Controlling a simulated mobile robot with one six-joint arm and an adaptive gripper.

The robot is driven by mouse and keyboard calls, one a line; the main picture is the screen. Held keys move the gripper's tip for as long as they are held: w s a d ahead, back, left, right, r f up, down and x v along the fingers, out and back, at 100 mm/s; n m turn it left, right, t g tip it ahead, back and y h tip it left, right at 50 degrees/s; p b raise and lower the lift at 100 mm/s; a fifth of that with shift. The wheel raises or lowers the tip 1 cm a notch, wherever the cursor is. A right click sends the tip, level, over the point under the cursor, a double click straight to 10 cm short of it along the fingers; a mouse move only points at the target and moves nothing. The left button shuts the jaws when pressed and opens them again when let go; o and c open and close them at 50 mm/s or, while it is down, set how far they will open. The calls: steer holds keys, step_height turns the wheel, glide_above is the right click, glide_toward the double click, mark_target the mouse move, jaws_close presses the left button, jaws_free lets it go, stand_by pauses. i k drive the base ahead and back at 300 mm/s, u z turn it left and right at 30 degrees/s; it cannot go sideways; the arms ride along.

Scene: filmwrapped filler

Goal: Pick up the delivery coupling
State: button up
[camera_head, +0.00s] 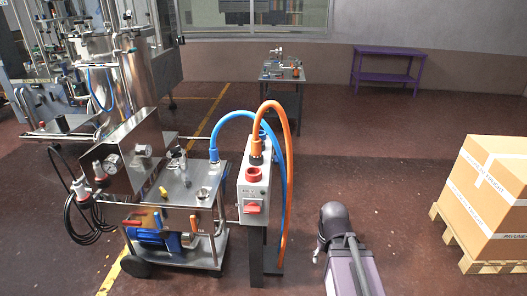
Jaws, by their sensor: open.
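I cannot tell for sure which part is the delivery coupling. Candidates are the dark fitting (256,158) where the orange hose meets the grey control box, the blue hose's end (214,155) above the steel cart, and a small round metal fitting (203,193) on the cart top. My arm rises at the bottom right of centre, with a dark rounded joint at its top, right of the box and apart from it. My gripper's fingers cannot be made out, and nothing is seen held.
The grey control box (255,194) with red knobs stands on a post. The steel cart (178,187) carries gauges and a blue pump (160,238). A carton (490,190) sits on a pallet (452,232) at right. A small table (283,74) and purple bench (388,53) stand behind. Floor between is clear.

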mark_target(255, 153)
steer(key=u, duration=0.05)
steer(key=i, duration=1)
steer(key=z, duration=0.05)
